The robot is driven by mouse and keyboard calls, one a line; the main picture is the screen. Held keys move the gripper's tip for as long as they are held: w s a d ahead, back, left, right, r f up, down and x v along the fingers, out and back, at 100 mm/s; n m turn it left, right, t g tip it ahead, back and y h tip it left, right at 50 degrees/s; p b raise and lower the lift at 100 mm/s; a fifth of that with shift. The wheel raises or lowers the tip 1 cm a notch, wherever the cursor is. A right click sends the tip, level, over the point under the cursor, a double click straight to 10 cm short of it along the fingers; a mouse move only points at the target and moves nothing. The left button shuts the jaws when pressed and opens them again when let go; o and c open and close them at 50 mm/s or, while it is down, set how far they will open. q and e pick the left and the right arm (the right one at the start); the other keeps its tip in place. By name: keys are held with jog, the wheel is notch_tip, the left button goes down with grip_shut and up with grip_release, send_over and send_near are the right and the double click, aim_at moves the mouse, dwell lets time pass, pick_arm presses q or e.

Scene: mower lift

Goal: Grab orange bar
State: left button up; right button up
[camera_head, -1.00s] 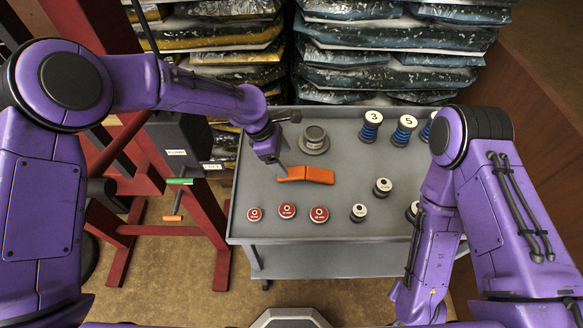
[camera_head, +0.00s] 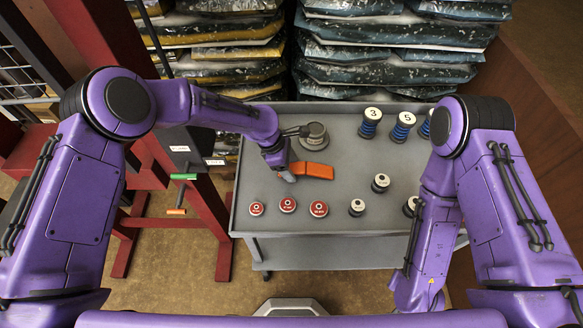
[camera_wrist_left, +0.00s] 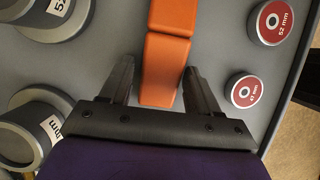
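The orange bar (camera_head: 312,169) lies on the grey cart top (camera_head: 338,240). In the left wrist view the bar (camera_wrist_left: 168,55) shows with its near end between the two fingers of my left gripper (camera_wrist_left: 160,80). The fingers are open, with a gap on each side of the bar. In the head view my left gripper (camera_head: 289,172) is at the left end of the bar and covers part of it. My right arm comes in at the right side, but its gripper fingers do not show.
Several red-topped discs (camera_head: 288,204) lie in front of the bar. A grey round piece (camera_head: 314,135) stands just behind it. Blue spools (camera_head: 370,122) stand at the back right, and white-topped pieces (camera_head: 357,207) at the right. A red frame (camera_head: 207,225) stands left of the cart.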

pick_arm(q)
jog(key=shift+s+r, duration=0.1)
jog(key=c, duration=1)
grip_shut()
jog(key=shift+r, duration=0.1)
